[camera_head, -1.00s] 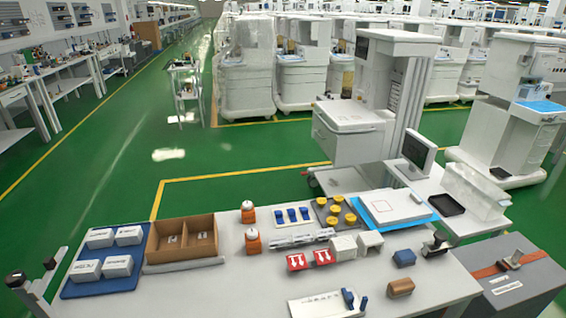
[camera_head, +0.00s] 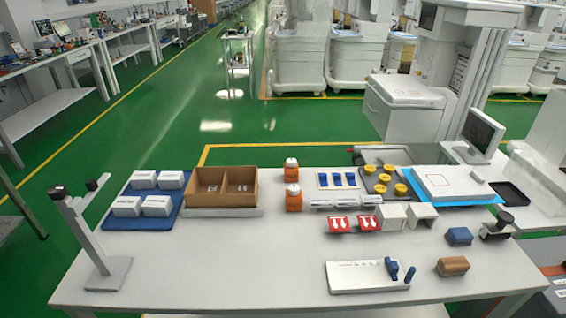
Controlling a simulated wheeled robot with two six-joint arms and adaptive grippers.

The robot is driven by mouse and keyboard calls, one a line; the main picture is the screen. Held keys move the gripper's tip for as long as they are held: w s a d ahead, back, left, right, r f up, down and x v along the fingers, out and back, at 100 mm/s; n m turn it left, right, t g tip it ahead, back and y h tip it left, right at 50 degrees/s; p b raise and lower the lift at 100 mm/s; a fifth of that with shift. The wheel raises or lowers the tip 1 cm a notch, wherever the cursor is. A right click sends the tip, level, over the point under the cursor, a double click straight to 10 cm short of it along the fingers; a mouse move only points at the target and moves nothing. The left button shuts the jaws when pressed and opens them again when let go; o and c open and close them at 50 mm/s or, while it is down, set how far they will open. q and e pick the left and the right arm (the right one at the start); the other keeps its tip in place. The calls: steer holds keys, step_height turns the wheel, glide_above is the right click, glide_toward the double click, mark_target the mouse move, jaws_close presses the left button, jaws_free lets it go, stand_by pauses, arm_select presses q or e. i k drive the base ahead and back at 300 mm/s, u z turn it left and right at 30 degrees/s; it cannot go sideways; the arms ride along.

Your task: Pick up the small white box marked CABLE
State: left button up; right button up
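Several small white boxes stand in two rows on a blue tray (camera_head: 108,222) at the table's left. They are the back left box (camera_head: 143,180), back right box (camera_head: 171,180), front left box (camera_head: 126,207) and front right box (camera_head: 157,206). Each front face has dark print too small to read, so I cannot tell which is marked CABLE. Neither of my grippers shows in the head view.
A divided brown carton (camera_head: 221,202) stands right of the tray. A grey stand (camera_head: 92,235) rises at the table's left end. The table's (camera_head: 220,270) front left middle is clear.

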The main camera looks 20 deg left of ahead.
mark_target(166, 179)
steer(key=u, duration=1.95)
steer(key=i, duration=0.2)
steer(key=u, duration=1.7)
steer(key=i, duration=2.15)
steer(key=z, duration=1.65)
steer(key=i, duration=1.75)
